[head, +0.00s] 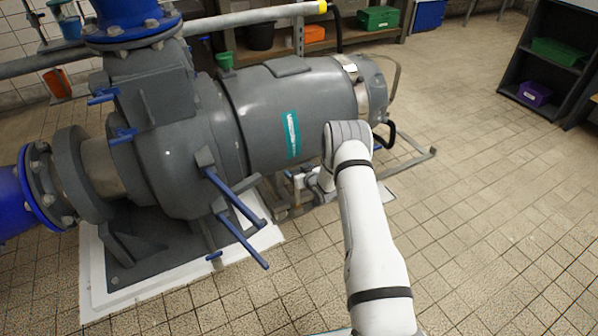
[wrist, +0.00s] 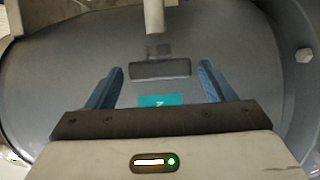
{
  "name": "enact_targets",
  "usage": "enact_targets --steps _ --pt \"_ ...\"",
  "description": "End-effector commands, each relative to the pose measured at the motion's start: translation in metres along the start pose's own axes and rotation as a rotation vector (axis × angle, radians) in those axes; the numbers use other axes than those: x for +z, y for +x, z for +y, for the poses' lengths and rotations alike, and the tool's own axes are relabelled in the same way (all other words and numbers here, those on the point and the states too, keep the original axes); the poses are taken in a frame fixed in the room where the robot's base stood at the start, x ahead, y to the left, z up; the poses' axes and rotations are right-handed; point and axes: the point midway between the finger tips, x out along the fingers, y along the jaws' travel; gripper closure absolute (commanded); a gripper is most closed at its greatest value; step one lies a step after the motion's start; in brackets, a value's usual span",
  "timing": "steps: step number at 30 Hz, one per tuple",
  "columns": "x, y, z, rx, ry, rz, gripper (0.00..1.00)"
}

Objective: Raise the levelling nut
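My gripper (wrist: 161,67) shows in the wrist view with its two blue fingers wide apart and nothing between them that they touch. Beyond the fingers is the grey curved body of the machine, with a teal label and a dark flat block (wrist: 160,69) on it. A pale upright rod (wrist: 154,16) shows at the top, above the block. I cannot make out the levelling nut for certain in either view. In the head view my arm reaches down beside the grey pump motor (head: 262,105), and my gripper's fingers are hidden or too small to tell.
The pump stands on a white plinth (head: 99,285). Blue lever handles (head: 236,195) stick out on its near side. A metal frame (head: 420,157) reaches out at the motor's right end. A dark shelf (head: 530,90) stands at the far right. The tiled floor on the right is clear.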

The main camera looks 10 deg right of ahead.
Motion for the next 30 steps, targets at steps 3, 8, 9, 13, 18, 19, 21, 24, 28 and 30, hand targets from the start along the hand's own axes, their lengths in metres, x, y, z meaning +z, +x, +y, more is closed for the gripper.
enact_targets --steps 3,8,9,13,18,19,21,24,28,30 --pt "-0.0001 0.0000 -0.0003 0.000 0.000 0.000 0.34" --pt "-0.0002 -0.0001 -0.0004 0.000 0.000 0.000 0.47" --pt "-0.0002 0.0000 -0.0005 -0.001 0.000 0.000 0.50" --pt "-0.0002 0.0000 -0.0006 -0.001 0.000 0.000 0.61" --pt "-0.0002 0.0001 -0.0008 0.003 0.001 0.000 0.65" --pt "-0.0001 0.0001 -0.0010 0.005 0.002 0.000 0.65" --pt "0.0002 0.0003 -0.0016 0.015 0.006 0.000 0.65" --pt "0.0005 0.0006 -0.0028 0.044 0.018 -0.001 0.65" --pt "0.0007 0.0012 -0.0040 0.107 0.045 0.000 0.65" --pt "0.0013 0.0016 -0.0054 0.152 0.064 -0.001 0.65"
